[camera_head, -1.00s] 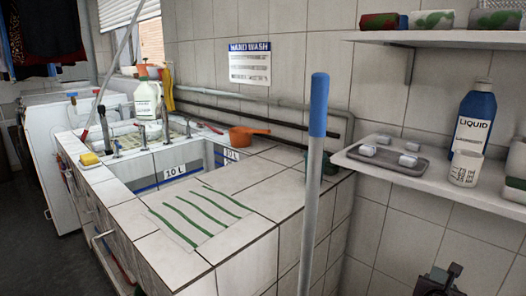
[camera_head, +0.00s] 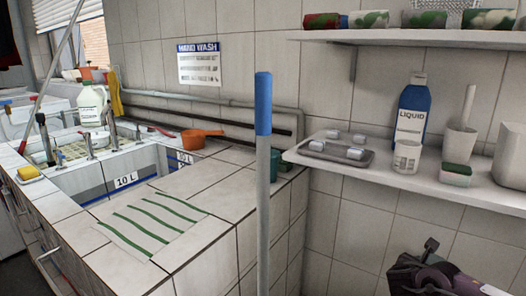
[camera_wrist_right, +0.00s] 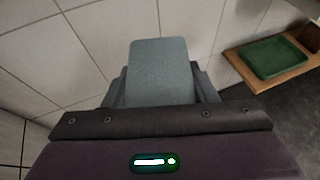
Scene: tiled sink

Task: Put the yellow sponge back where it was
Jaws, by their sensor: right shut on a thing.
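A yellow sponge (camera_head: 28,173) lies on the tiled rim at the left end of the sink, in the head view. My right gripper (camera_head: 430,246) is low at the right of the head view, below the wall shelf and far from that sponge. In the right wrist view it is shut on a flat grey-teal block (camera_wrist_right: 158,72), which sticks out between the fingers; I cannot tell what the block is. My left gripper is not in view.
A blue-topped pole (camera_head: 264,160) stands upright before the counter. The lower shelf holds a grey tray (camera_head: 336,150), a blue bottle (camera_head: 410,110), a white cup (camera_head: 407,156) and a green-topped block (camera_head: 456,174).

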